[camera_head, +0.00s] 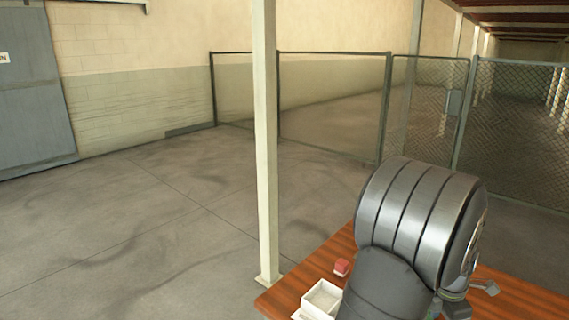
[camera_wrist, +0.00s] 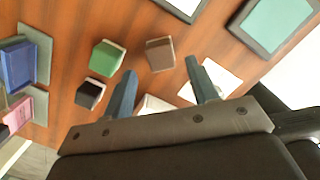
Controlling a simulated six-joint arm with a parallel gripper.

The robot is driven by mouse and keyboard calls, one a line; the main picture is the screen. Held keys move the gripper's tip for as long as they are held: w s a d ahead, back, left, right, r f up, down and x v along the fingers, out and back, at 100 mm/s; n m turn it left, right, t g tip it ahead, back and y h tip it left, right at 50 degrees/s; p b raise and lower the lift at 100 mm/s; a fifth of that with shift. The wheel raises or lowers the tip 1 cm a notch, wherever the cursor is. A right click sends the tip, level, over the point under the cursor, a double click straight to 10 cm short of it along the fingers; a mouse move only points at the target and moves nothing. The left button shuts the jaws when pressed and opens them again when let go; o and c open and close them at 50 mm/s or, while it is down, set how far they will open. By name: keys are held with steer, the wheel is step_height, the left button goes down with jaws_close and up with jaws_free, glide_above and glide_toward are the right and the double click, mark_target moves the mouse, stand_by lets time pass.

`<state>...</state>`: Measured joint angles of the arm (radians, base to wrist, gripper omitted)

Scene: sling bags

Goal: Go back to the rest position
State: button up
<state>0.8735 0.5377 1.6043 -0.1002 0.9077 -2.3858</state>
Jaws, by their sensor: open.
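My gripper (camera_wrist: 169,67) shows in the wrist view with its two blue-grey fingers spread apart. It is open, and I see nothing held between the fingers. A brown block (camera_wrist: 160,54) lies on the table beyond the fingertips. A green block (camera_wrist: 107,58) and a black block (camera_wrist: 89,93) are to the left of the fingers. A cream-coloured thing (camera_wrist: 152,104) shows partly between the fingers, its lower part hidden by the gripper body. In the head view my dark arm covers much of the table, and the gripper cannot be made out clearly.
The wooden table (camera_head: 300,283) bears a white open box (camera_head: 322,298) and a small red block (camera_head: 342,267) near my arm. A blue thing (camera_wrist: 17,62), a pink thing (camera_wrist: 17,115) and a teal-topped tray (camera_wrist: 275,22) lie around the edges. A pale post (camera_head: 265,150) stands by the table corner.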

step_height(320, 180, up, 7)
steer(key=f, duration=1.2)
steer(key=shift+s+d, duration=0.1)
steer(key=shift+d, duration=0.15)
step_height(320, 180, up, 4)
steer(key=shift+r, duration=0.1)
steer(key=s+d+r, duration=0.2)
steer(key=s+r, duration=0.5)
steer(key=s, duration=0.5)
steer(key=s+a+m+g, duration=0.1)
steer(key=s+a+m, duration=0.2)
steer(key=s+m, duration=1)
steer(key=w+f+n, duration=0.1)
steer(key=w+f, duration=0.1)
steer(key=w+d+f+n, duration=0.1)
steer(key=w+f, duration=0.1)
steer(key=w, duration=0.1)
steer(key=w+d+f+n, duration=0.1)
steer(key=w+f+n, duration=0.1)
steer(key=w, duration=0.1)
steer(key=shift+f, duration=0.1)
steer(key=shift+s, duration=0.1)
steer(key=s+a+r, duration=0.2)
steer(key=s+r, duration=0.5)
steer(key=s, duration=0.4)
steer(key=w+d+n, duration=0.2)
steer(key=w+n, duration=0.1)
steer(key=w, duration=0.3)
steer(key=shift+f+n, duration=0.2)
steer(key=shift+n, duration=0.1)
